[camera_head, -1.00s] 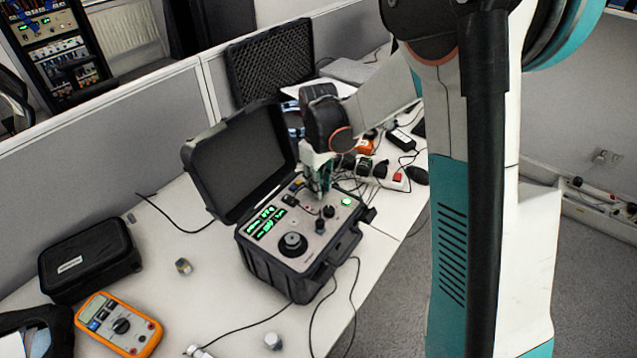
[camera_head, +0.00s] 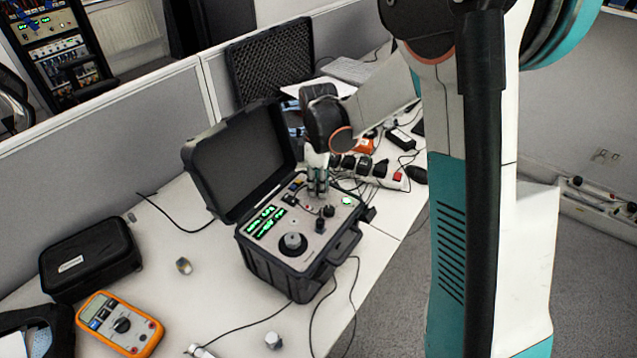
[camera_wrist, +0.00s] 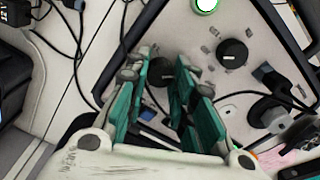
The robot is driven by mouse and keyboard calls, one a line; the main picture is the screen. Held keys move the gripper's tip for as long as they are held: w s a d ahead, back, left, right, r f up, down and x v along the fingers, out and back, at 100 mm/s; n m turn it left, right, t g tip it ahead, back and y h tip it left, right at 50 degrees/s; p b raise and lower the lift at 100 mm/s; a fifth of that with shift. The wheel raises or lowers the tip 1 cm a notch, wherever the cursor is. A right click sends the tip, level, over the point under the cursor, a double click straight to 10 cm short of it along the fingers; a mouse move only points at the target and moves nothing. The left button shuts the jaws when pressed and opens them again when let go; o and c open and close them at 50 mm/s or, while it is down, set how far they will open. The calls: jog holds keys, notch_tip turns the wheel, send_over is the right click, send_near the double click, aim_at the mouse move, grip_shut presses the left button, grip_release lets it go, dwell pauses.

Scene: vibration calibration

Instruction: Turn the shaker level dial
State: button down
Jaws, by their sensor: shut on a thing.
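My gripper (camera_head: 318,192) points down at the panel's far side. In the wrist view, its teal fingers (camera_wrist: 160,82) stand on both sides of a dark round knob (camera_wrist: 160,72) and are shut on it. The fingers partly cover this knob. Another black knob (camera_wrist: 232,53) with a white mark sits apart to the right. No label can be read, so I cannot tell which knob is the shaker level dial.
The case's raised lid (camera_head: 240,160) stands left of my gripper. Cables and a white power strip (camera_head: 385,178) lie behind the case. An orange multimeter (camera_head: 120,323) and a black pouch (camera_head: 90,258) lie at left.

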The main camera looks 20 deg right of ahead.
dwell(0.3)
jog(key=c, duration=1.3)
grip_release()
jog(key=shift+c, duration=0.2)
jog(key=shift+r, duration=0.15)
notch_tip(320, 180, up, 12)
